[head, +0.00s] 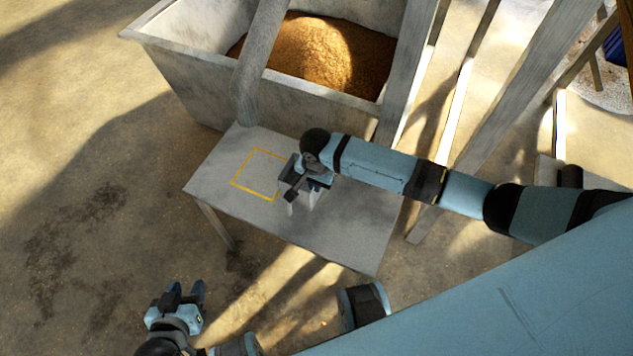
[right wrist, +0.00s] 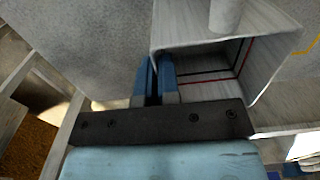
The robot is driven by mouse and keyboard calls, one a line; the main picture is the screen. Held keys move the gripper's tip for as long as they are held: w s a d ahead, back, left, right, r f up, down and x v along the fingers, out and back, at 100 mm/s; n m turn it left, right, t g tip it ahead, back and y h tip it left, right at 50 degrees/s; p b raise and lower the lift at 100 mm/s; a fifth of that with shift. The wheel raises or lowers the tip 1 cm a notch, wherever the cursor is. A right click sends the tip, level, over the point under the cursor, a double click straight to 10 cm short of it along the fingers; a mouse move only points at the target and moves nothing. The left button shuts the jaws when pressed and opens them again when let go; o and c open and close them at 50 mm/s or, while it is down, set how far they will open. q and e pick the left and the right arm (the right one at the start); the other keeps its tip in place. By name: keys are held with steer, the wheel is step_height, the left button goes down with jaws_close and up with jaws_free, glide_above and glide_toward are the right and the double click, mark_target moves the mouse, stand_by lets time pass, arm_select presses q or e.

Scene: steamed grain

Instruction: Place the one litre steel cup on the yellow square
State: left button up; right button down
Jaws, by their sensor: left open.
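The steel cup (right wrist: 205,50) is a pale, square-sided vessel with black and red lines inside, seen close up in the right wrist view. In the head view it is mostly hidden under my right gripper (head: 298,188). The right gripper's fingers (right wrist: 156,80) are close together, one on each side of the cup's near-left wall, and look shut on it. The yellow square (head: 237,176) is an outline on the grey table, just left of my right gripper in the head view. Its edge shows at the far right of the wrist view (right wrist: 306,42). My left gripper (head: 183,290) is open and empty, off the table at the lower left.
The grey table (head: 350,225) has bare room right of my right gripper. A big grey trough (head: 190,85) of brown grain (head: 320,50) stands directly behind it. Slanting grey posts (head: 262,55) rise beside the table. The concrete floor (head: 70,150) is clear at left.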

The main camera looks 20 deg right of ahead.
steer(key=c, duration=1.4)
jaws_free()
steer(key=shift+f, duration=0.1)
steer(key=shift+o, duration=0.2)
